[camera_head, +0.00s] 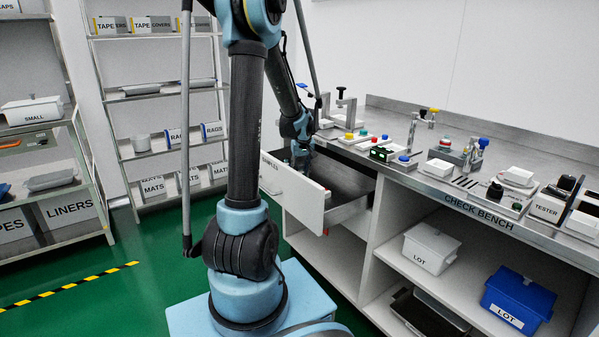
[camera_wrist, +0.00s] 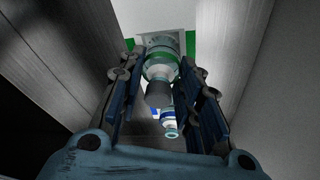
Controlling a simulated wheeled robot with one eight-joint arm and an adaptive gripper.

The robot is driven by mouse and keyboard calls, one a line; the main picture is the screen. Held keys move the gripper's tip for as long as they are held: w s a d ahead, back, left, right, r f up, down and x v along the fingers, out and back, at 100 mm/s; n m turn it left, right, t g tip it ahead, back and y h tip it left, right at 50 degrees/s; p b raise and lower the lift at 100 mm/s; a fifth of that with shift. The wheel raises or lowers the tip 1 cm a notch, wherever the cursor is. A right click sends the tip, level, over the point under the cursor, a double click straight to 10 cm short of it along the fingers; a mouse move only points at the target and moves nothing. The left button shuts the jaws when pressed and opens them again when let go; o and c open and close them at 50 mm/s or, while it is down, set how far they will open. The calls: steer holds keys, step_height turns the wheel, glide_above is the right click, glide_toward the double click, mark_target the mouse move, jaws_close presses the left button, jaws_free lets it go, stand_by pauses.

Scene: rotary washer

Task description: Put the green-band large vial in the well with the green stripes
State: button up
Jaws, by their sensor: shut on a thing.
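My gripper (camera_wrist: 163,80) is shut on the green-band large vial (camera_wrist: 160,62), which shows between the fingers in the wrist view. The vial has a clear glassy body, a green band and a dark grey part toward the camera. In the head view my gripper (camera_head: 302,148) is low in the open drawer (camera_head: 312,207), and the vial cannot be made out there. Just beyond the vial in the wrist view is a pale square piece with green (camera_wrist: 191,46) at its sides. I cannot tell whether this is the well with green stripes, or whether the vial touches it.
A blue-band vial (camera_wrist: 168,119) stands below the held one in the wrist view. The drawer walls (camera_wrist: 240,55) rise on both sides. The check bench (camera_head: 480,208) carries several fixtures and coloured parts. A tester (camera_head: 551,205) stands at its right.

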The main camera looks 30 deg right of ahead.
steer(key=o, duration=1)
steer(key=v, duration=1.2)
